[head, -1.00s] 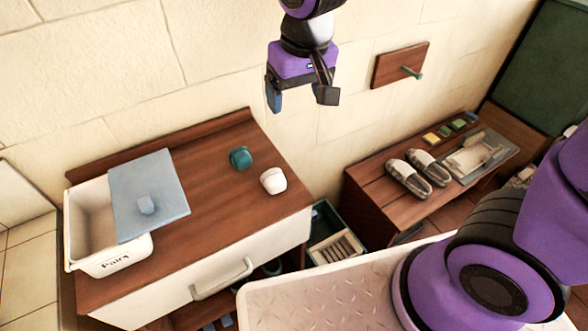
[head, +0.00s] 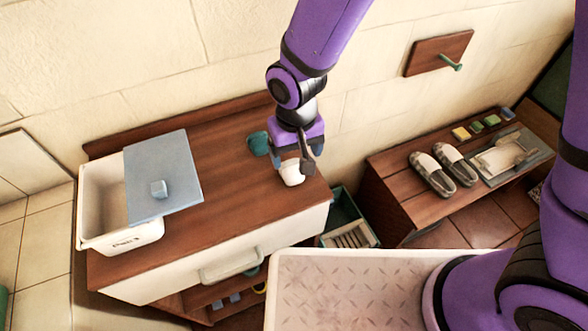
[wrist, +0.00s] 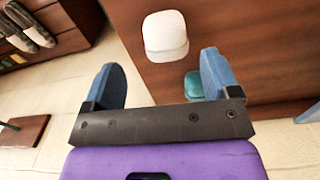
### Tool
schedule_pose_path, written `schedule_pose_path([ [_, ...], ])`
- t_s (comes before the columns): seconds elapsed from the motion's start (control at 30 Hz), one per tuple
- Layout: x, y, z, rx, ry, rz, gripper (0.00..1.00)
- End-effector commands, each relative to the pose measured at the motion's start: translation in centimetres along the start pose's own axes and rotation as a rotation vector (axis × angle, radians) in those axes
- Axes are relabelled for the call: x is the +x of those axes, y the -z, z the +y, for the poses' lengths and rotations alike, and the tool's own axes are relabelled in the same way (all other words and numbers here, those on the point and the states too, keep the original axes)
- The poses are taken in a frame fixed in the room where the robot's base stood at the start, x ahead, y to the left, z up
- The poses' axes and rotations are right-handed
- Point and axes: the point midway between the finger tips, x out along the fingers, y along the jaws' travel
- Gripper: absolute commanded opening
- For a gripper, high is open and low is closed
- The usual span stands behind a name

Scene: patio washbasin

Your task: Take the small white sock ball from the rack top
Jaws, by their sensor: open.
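The small white sock ball (head: 291,173) sits on the brown wooden rack top (head: 232,205), near its right end. It also shows in the wrist view (wrist: 165,36), ahead of my fingertips and between their lines. My gripper (head: 297,160) is open and empty, just above and behind the ball, hiding part of it in the head view. In the wrist view its two blue fingers (wrist: 162,75) are spread apart. A teal sock ball (head: 258,143) sits just left of my gripper; it shows beside the right finger in the wrist view (wrist: 194,84).
A white bin (head: 103,205) with a blue-grey lid (head: 160,175) partly over it stands at the rack's left. A low bench with slippers (head: 434,173) is to the right. A green crate (head: 347,225) stands between them.

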Motion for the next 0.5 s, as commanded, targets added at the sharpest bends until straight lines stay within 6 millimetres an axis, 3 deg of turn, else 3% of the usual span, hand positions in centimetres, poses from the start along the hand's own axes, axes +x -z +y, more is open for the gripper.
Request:
schedule_pose_path([
  [0.27,1.7,-0.1,-0.1,0.001,-0.001,-0.002,0.82],
  [0.5,4.8,-0.6,-0.5,0.0,-0.002,-0.003,0.82],
])
